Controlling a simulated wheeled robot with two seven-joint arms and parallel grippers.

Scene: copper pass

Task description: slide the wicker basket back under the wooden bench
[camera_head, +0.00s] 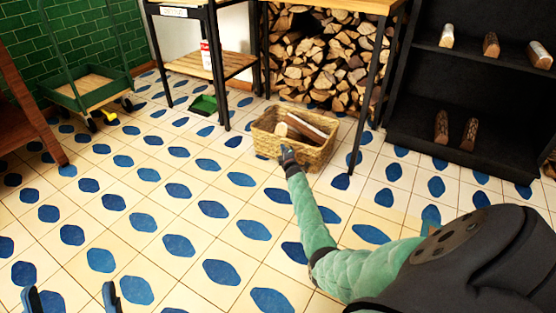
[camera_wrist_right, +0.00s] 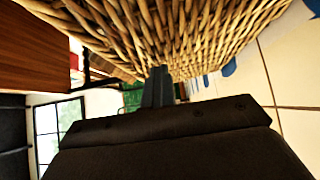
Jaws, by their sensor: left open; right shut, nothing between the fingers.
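The wicker basket (camera_head: 308,152) stands upright on the tiled floor with split logs in it. It is at the front of the wooden bench (camera_head: 340,4), left of its front right leg, with the stacked firewood behind. My right gripper (camera_head: 287,154) is at the basket's near side, shut and empty. In the right wrist view, its closed fingers (camera_wrist_right: 158,86) are against or very close to the woven wall (camera_wrist_right: 200,40); exact contact is hard to tell. My left gripper (camera_head: 70,297) is open and empty at the bottom left, far from the basket.
A firewood stack (camera_head: 325,65) fills the space behind the basket. A black-legged table with a low wooden shelf (camera_head: 210,65) stands left. A dark shelf unit (camera_head: 440,105) is right, and a green cart (camera_head: 85,90) far left. The floor in front is clear.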

